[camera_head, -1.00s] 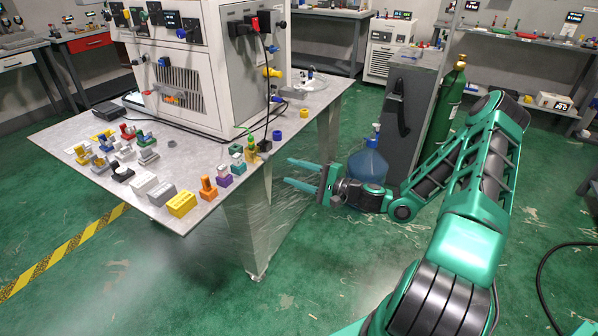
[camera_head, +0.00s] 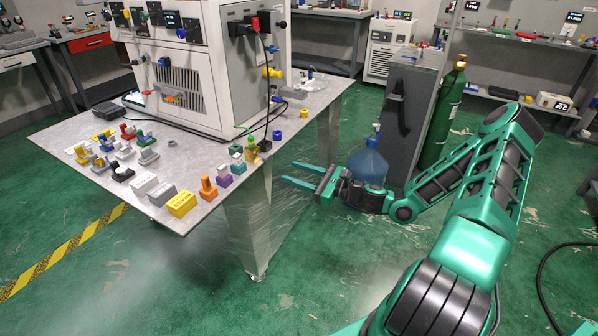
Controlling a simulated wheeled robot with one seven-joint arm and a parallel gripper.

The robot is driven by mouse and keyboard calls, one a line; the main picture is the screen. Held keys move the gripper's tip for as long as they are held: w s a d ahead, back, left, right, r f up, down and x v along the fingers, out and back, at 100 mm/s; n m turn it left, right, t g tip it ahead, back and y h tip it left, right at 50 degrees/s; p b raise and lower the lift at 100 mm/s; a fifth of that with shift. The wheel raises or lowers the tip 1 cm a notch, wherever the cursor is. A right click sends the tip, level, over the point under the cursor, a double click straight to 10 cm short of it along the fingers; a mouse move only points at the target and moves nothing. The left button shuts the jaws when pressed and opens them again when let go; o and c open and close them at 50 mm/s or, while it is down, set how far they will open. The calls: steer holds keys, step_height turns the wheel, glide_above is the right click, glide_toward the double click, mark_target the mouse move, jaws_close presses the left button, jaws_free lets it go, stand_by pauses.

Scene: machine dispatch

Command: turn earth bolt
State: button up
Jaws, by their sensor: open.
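A small brass-yellow fitting (camera_head: 252,146) with a green lead stands at the right edge of the metal table (camera_head: 215,212), by the white machine (camera_head: 210,95). It may be the earth bolt; it is too small to tell. My gripper (camera_head: 288,172) is open and empty. Its two green fingers point left toward the table's right edge. In the picture they are right of and below the fitting, apart from it. Whether the fingers are above or below the tabletop is hard to judge.
Several coloured blocks and clamps (camera_head: 182,204) crowd the table's front. A black cable (camera_head: 268,125) hangs from the machine beside the fitting. A blue bottle (camera_head: 368,165), a grey cabinet (camera_head: 408,115) and a green gas cylinder (camera_head: 440,120) stand behind my arm. The floor in front is clear.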

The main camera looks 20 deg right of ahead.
steer(key=m, duration=0.7)
steer(key=r+m, duration=0.1)
steer(key=m, duration=0.6)
steer(key=d+m, duration=0.1)
steer(key=m, duration=0.6)
steer(key=shift+s+d+r, duration=0.1)
steer(key=shift+s+r, duration=0.1)
steer(key=shift+s, duration=0.1)
